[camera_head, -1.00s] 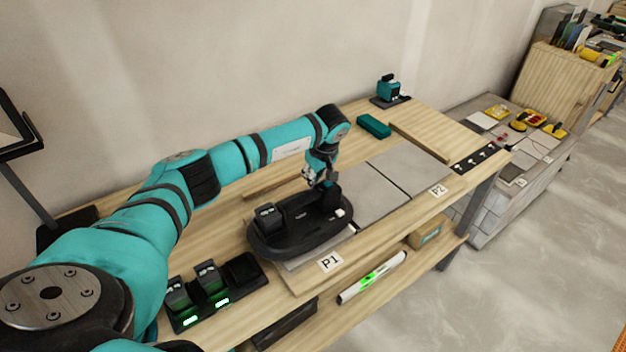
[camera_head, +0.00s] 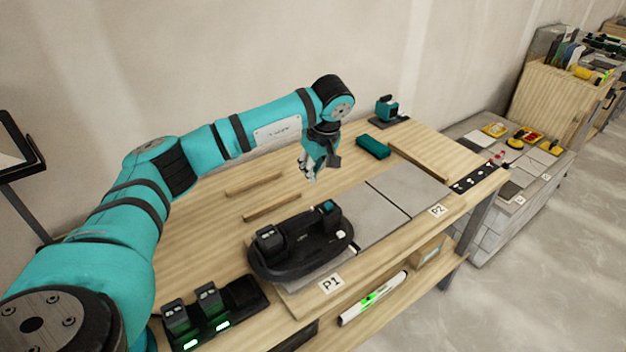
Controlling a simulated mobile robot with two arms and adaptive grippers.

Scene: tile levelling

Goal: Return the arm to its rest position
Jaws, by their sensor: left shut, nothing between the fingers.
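My left arm (camera_head: 215,148) reaches in from the left over the wooden workbench (camera_head: 205,215). My left gripper (camera_head: 314,168) points down, shut and empty, in the air above and behind the black tile-levelling machine (camera_head: 300,254). It is clear of the machine. The machine rests on the tile near the P1 label (camera_head: 331,283), with two upright blocks on top, one of them teal-topped. My right gripper is not in view.
A charger (camera_head: 240,292) with two lit batteries stands at the front left. Grey tiles (camera_head: 408,188) lie right of the machine. Two wooden strips (camera_head: 271,208), a teal block (camera_head: 373,147) and a teal device (camera_head: 387,108) are behind. A lower shelf holds a level (camera_head: 372,299).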

